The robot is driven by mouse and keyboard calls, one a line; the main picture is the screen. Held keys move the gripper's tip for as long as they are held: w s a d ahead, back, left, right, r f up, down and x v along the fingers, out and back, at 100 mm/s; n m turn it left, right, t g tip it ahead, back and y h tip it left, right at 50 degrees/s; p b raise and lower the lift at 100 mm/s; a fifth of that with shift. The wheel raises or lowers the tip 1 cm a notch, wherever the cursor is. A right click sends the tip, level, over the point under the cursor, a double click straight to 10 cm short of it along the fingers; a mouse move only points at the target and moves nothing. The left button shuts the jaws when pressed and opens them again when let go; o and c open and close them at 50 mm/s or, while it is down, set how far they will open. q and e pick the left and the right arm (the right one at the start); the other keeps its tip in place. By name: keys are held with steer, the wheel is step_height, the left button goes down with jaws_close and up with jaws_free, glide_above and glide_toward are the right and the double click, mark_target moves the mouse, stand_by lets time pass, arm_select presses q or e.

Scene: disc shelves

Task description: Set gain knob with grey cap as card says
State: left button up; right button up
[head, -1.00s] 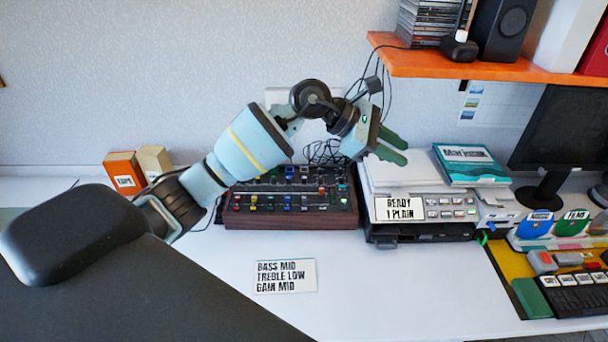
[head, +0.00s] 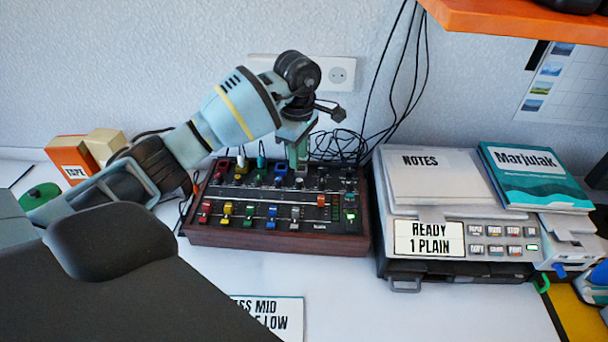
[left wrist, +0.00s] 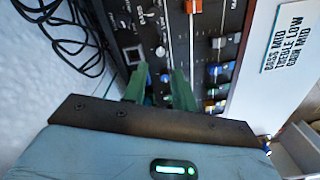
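The dark mixer (head: 345,243) with a wooden-brown case has rows of knobs and coloured sliders. My left gripper (head: 297,165) points down at its back row, right of the middle. In the left wrist view the gripper's green fingers (left wrist: 158,84) stand apart over the panel, with small knobs near and between their tips. Which one has the grey cap I cannot tell; the fingers hide part of it. The card (head: 285,312) is partly covered by my arm in the head view. In the left wrist view the card (left wrist: 287,37) reads BASS MID, TREBLE LOW, GAIN MID.
A printer (head: 436,268) with a READY 1 PLAIN label stands right of the mixer, with notes and a teal book on top. Black cables (head: 340,145) lie behind the mixer. Orange and beige boxes stand at the left. An orange shelf (head: 520,20) overhangs upper right.

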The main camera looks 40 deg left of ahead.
mark_target(299, 180)
arm_select(q)
steer(key=shift+s+f, duration=0.1)
steer(key=shift+f, duration=3.65)
jaws_close()
